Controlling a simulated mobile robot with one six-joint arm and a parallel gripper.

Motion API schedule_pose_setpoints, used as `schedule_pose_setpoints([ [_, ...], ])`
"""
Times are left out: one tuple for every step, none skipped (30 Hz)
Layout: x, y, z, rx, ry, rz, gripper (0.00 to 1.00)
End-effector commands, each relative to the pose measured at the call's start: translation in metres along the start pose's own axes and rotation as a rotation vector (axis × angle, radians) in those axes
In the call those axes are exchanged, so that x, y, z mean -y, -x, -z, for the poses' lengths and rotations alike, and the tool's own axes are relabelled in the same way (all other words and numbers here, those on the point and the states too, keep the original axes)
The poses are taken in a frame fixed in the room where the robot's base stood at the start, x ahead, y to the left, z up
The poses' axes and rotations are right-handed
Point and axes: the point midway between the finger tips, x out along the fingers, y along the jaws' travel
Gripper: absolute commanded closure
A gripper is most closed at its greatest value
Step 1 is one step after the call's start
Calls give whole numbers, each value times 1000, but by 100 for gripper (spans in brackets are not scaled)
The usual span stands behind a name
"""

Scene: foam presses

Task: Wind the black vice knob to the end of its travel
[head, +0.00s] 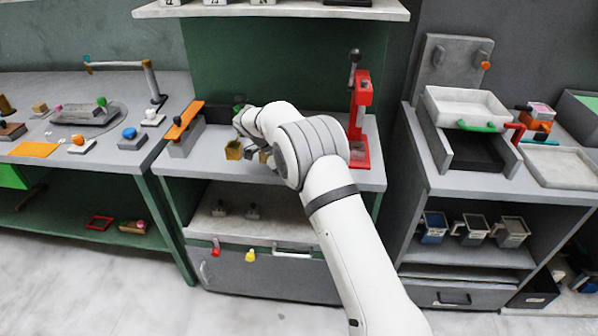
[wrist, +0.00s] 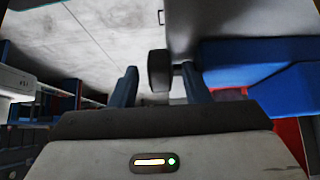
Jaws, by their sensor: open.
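In the wrist view the black knob (wrist: 157,70) shows as a dark disc seen edge-on, on a short stem that runs right towards a grey body. My gripper (wrist: 160,76) is open, with one dark finger on each side of the knob. A clear gap shows between the knob and the left finger; the right finger is close to the stem, and I cannot tell whether it touches. In the head view my gripper is over the middle bench (head: 200,165), and my arm hides the knob there.
Large blue blocks (wrist: 255,65) lie right of my fingers in the wrist view. In the head view a red press (head: 362,110) stands right of my wrist. A block with an orange bar (head: 184,120) stands to the left. A shelf (head: 270,10) hangs above.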

Motion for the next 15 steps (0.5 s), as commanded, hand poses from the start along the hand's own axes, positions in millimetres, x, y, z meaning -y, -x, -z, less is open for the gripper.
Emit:
schedule_pose_setpoints([
  [0, 0, 0, 0, -1, 1, 56],
  [0, 0, 0, 0, -1, 1, 56],
  [0, 0, 0, 0, -1, 0, 56],
  [0, 0, 0, 0, -1, 0, 56],
  [0, 0, 0, 0, -1, 0, 56],
  [0, 0, 0, 0, -1, 0, 56],
  [0, 0, 0, 0, -1, 0, 56],
  [0, 0, 0, 0, -1, 0, 56],
  [0, 0, 1, 3, -1, 0, 56],
  [1, 0, 1, 7, -1, 0, 56],
  [1, 0, 2, 14, -2, 0, 56],
  [1, 0, 3, 28, -3, -1, 56],
  [1, 0, 4, 43, -3, -1, 56],
  [1, 1, 5, 61, -4, -1, 56],
  [1, 1, 6, 92, -3, -1, 56],
])
